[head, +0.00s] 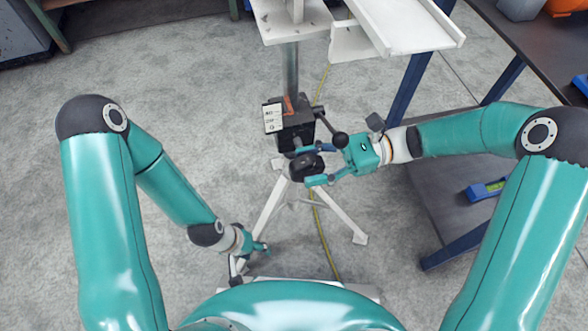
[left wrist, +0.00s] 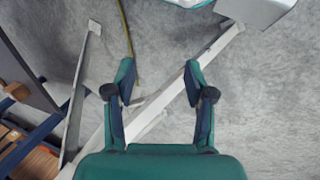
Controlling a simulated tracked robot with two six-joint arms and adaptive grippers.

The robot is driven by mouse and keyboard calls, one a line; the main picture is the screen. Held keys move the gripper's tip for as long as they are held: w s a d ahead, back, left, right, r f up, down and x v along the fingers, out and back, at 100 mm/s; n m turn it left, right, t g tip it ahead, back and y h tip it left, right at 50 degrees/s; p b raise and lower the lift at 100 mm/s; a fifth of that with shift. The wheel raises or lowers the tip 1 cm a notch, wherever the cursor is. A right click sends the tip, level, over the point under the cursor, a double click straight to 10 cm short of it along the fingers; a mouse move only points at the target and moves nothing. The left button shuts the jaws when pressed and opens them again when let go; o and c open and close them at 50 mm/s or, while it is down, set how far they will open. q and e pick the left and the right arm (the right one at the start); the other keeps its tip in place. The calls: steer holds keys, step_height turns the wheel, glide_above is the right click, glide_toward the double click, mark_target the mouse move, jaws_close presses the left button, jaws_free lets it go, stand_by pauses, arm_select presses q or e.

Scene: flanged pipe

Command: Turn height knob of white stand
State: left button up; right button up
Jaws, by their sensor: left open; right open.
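The white stand has a metal post (head: 290,68), splayed white legs (head: 340,215) and a black block (head: 296,130) with a white label. The black height knob (head: 306,168) projects from the block toward me. My right gripper (head: 308,167) is open, with its fingers on either side of the knob; whether they touch it is unclear. My left gripper (head: 262,247) hangs low near the stand's left leg. In the left wrist view my left gripper (left wrist: 160,75) is open and empty, with white legs (left wrist: 190,75) below it.
A lever with a black ball (head: 340,139) sticks out right of the block. White top plates (head: 400,25) are above. A dark workbench (head: 535,60) with blue legs and a lower shelf (head: 440,195) stands right. Concrete floor (head: 190,80) is clear at left.

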mark_target(292, 167)
steer(key=shift+x, duration=1.8)
jaws_close()
steer(key=shift+y, duration=0.3)
steer(key=y, duration=0.1)
steer(key=g+y, duration=0.1)
steer(key=y, duration=0.1)
steer(key=shift+w+d+r+p, duration=0.1)
steer(key=shift+d+r+p, duration=0.1)
steer(key=shift+r+p, duration=0.2)
steer(key=shift+w+d+r+g+y, duration=0.15)
steer(key=shift+g+y, duration=0.2)
steer(key=shift+y, duration=0.4)
steer(key=shift+s+d+r+g+y, duration=0.15)
steer(key=shift+g+y, duration=0.2)
steer(key=shift+y, duration=0.4)
steer(key=shift+w, duration=0.1)
